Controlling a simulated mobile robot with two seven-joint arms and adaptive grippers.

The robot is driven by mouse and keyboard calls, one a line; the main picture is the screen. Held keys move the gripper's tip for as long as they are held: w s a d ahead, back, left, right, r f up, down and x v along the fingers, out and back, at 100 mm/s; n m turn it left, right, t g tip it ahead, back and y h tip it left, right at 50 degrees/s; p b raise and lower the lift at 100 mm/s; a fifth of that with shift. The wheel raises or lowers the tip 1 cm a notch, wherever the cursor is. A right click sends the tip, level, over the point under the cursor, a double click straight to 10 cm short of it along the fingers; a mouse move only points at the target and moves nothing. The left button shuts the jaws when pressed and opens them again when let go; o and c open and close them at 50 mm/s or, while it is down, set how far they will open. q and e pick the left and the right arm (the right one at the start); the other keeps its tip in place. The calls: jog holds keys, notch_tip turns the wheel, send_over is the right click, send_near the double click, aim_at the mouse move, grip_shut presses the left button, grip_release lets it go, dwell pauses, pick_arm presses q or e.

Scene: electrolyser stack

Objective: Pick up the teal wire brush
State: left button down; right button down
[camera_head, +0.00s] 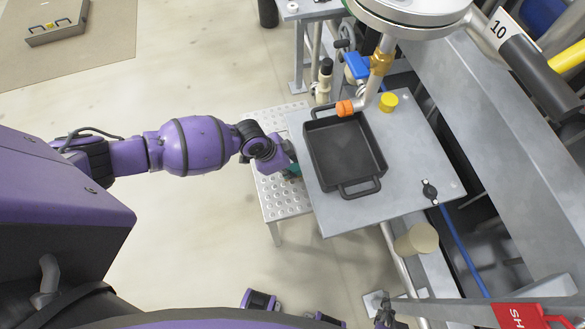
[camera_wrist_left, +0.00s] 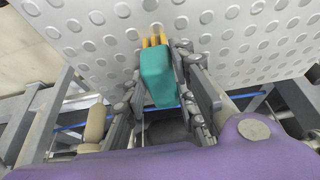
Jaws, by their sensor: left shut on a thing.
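The teal wire brush (camera_wrist_left: 157,76) shows in the left wrist view as a teal block with yellow bristles at its far end. My left gripper (camera_wrist_left: 162,62) is shut on it, with a grey finger on either side. The brush is over the studded metal step (camera_wrist_left: 240,45); I cannot tell whether it touches it. In the head view my left gripper (camera_head: 287,162) is at the left edge of the grey table, and only a sliver of teal (camera_head: 294,171) shows. Grey parts of my right gripper (camera_head: 385,312) seem to show at the bottom; its fingers are unclear.
A black tray with handles (camera_head: 345,152) lies on the grey table (camera_head: 430,170), just right of my left gripper. A tan cylinder (camera_head: 417,240) is below the table's front edge.

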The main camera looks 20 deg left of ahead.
aim_at(294, 167)
pick_arm(q)
jog(key=shift+r, duration=0.1)
notch_tip(294, 167, up, 4)
jog(key=shift+f, duration=0.2)
jog(key=s+a+b, duration=0.1)
jog(key=s+a, duration=0.9)
jog(key=a, duration=0.5)
jog(key=shift+f+b, duration=0.15)
jog(key=shift+b, duration=0.15)
